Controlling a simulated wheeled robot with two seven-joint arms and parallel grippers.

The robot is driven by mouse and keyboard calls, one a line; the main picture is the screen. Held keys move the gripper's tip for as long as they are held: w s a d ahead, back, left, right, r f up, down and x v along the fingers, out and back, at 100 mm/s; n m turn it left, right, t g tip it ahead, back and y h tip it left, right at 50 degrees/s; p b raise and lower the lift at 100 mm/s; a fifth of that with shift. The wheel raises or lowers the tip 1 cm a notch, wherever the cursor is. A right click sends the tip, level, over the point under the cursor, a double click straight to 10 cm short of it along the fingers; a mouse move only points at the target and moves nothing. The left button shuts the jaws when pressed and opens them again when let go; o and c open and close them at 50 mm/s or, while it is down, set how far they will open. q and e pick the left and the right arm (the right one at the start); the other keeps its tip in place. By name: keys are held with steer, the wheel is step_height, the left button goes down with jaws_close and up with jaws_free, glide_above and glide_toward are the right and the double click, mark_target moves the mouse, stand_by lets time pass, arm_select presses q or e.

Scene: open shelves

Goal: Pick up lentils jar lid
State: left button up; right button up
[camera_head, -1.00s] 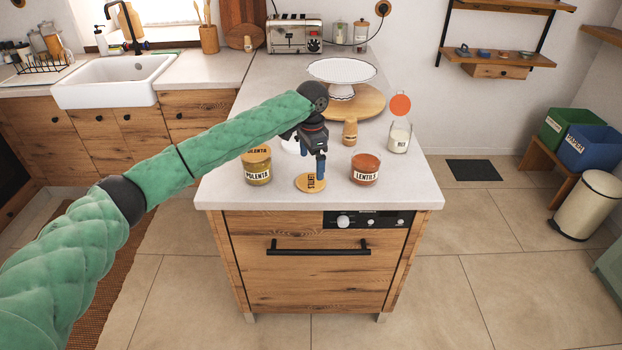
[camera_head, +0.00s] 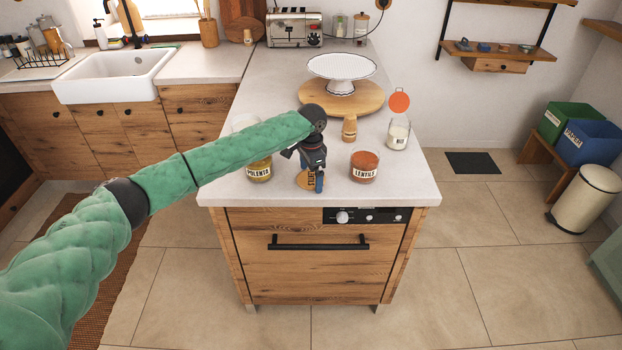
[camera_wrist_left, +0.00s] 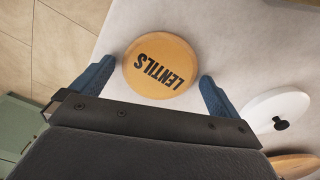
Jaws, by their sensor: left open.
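The lentils jar lid (camera_wrist_left: 160,66) is a round wooden disc with LENTILS printed on it, lying flat on the counter. In the head view the lid (camera_head: 304,182) is partly hidden by my left gripper (camera_head: 314,186). The open lentils jar (camera_head: 364,167), with orange contents, stands just right of the gripper. My right gripper is not in view.
The polenta jar (camera_head: 259,170) stands left of the gripper, partly behind my arm. A wooden shaker (camera_head: 349,128), a glass jar (camera_head: 398,134) and a cake stand (camera_head: 342,68) on a wooden board stand farther back. The front counter edge is close; a white lid (camera_wrist_left: 275,112) lies nearby.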

arm_select(q)
steer(key=shift+c, duration=0.4)
steer(key=shift+f, duration=0.1)
steer(key=c, duration=0.8)
steer(key=shift+o, duration=0.2)
